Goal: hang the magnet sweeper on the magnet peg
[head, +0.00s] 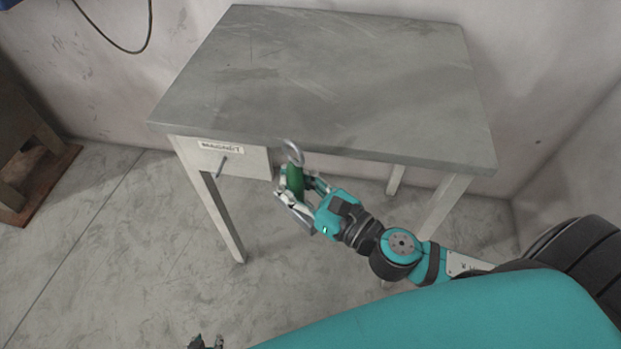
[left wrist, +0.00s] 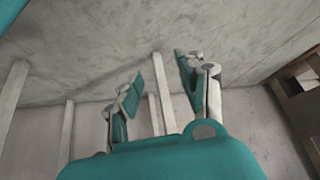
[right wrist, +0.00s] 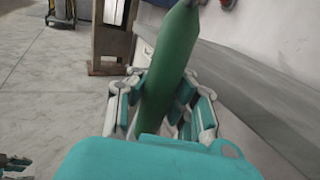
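The magnet sweeper (head: 294,183) has a green handle, with a grey metal loop at its top in the head view. Its green body also shows in the right wrist view (right wrist: 172,58). My right gripper (head: 301,192) is shut around the green handle and holds it upright, slightly tilted, beside the table's front edge. The magnet peg (head: 222,165) is a short dark rod on the white panel under the MAGNET label, left of the sweeper and apart from it. My left gripper (head: 206,342) is low at the bottom edge; its fingers are spread and empty in the left wrist view (left wrist: 158,75).
The grey table (head: 330,80) has a bare top, and its front edge runs just behind the sweeper. A wooden stand (head: 30,150) is at the far left. A dark cable hangs on the wall at upper left. The floor before the label panel is clear.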

